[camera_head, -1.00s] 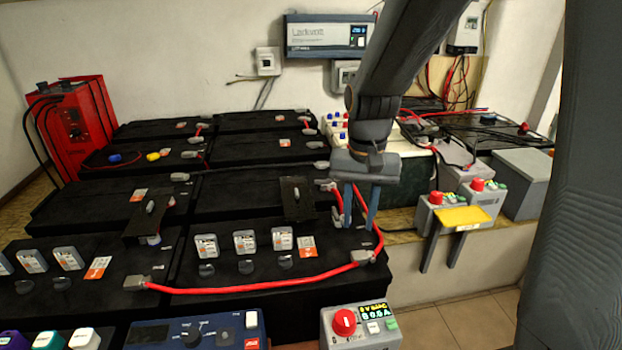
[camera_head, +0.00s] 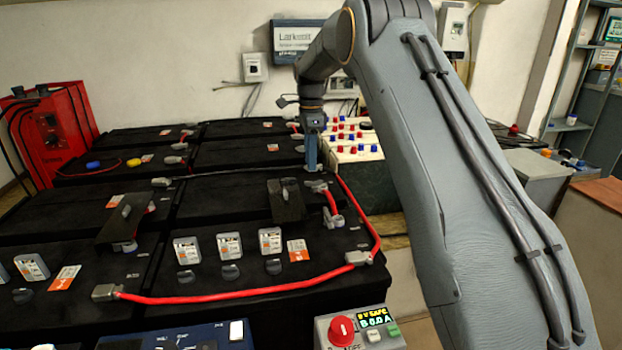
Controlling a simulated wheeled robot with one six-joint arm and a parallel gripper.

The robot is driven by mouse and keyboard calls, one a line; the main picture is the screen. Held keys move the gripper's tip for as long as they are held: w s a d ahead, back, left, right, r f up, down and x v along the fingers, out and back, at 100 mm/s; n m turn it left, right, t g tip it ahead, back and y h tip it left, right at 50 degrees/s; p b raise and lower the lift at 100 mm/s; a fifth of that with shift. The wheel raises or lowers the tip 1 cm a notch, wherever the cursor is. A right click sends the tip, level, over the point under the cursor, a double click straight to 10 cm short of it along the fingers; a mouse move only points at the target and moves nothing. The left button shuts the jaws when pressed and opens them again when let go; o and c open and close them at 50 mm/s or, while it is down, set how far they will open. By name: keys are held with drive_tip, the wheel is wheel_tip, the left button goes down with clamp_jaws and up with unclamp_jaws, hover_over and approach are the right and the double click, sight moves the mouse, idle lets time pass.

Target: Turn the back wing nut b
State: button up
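My gripper (camera_head: 311,158) points down over the back right battery corner, beside the grey terminal clamps there. Its fingers are seen nearly edge-on, so their gap does not show, and nothing is visible in them. No wing nut labelled b can be read. Small grey pieces stand on two black hold-down straps, the right strap (camera_head: 288,203) and the left strap (camera_head: 124,219); they may be wing nuts. A grey clamp (camera_head: 317,187) joins a short red cable just in front of the gripper. Whatever lies directly behind the fingertips is hidden.
A long red cable (camera_head: 240,293) loops across the front batteries and up the right side. A pale box with red and blue caps (camera_head: 352,140) stands close right of the gripper. A grey control box with a red knob (camera_head: 342,329) is at the front. My arm covers the right middle.

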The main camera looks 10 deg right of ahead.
sight(316, 186)
wheel_tip(316, 186, down, 6)
drive_tip(key=shift+f, duration=0.25)
clamp_jaws()
